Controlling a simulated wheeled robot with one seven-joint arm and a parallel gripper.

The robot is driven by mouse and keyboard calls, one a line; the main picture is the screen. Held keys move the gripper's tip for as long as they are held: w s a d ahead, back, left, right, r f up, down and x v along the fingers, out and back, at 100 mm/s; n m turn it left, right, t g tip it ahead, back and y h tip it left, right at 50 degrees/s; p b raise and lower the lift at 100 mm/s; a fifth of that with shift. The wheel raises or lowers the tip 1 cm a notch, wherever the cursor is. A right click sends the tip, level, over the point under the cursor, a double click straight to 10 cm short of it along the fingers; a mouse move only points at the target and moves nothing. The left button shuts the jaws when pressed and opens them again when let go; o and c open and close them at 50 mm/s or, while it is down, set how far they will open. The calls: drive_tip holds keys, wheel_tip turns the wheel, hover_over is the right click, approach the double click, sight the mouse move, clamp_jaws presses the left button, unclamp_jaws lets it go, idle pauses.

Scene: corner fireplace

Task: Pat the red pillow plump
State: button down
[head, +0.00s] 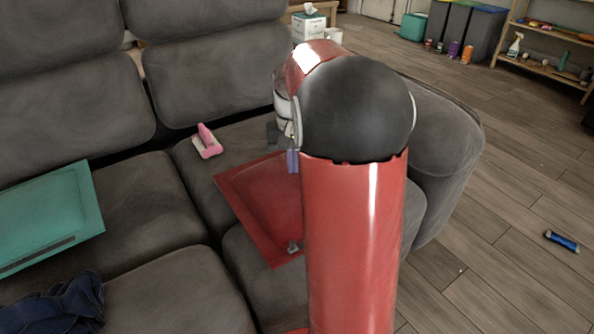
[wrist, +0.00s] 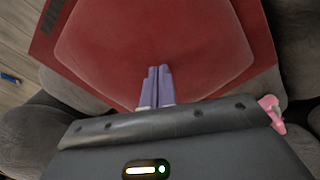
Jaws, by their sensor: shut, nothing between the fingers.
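The red pillow (head: 262,198) lies flat on the right seat of the grey sofa, partly hidden behind my arm in the head view. In the wrist view the red pillow (wrist: 150,40) fills the upper middle, its raised centre inside a flat border. My gripper (head: 292,170) is over the pillow's right part in the head view. Its two purple fingers (wrist: 159,72) are together with nothing between them, pointing at the pillow's middle. I cannot tell whether the fingertips touch the cloth.
A pink-handled brush (head: 207,142) lies on the seat behind the pillow. A teal pillow (head: 45,218) and a dark blue cloth (head: 55,305) are on the left seats. The sofa's armrest (head: 445,150) is right of my arm. A blue can (head: 562,241) lies on open floor.

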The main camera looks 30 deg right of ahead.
drive_tip(key=shift+d+r, duration=0.45)
drive_tip(key=shift+d, duration=0.15)
drive_tip(key=shift+f, duration=0.1)
drive_tip(key=shift+f+b, duration=0.75)
drive_tip(key=shift+f, duration=0.65)
drive_tip(key=shift+r, duration=0.1)
drive_tip(key=shift+r, duration=0.1)
drive_tip(key=shift+d+r+p, duration=0.15)
drive_tip(key=shift+d+p, duration=0.05)
drive_tip(key=shift+p, duration=0.2)
drive_tip(key=shift+d+r+p, duration=0.6)
drive_tip(key=shift+d+p, duration=0.1)
drive_tip(key=shift+d, duration=0.1)
drive_tip(key=shift+d+r+p, duration=0.6)
drive_tip(key=shift+d+p, duration=0.1)
drive_tip(key=shift+d, duration=0.1)
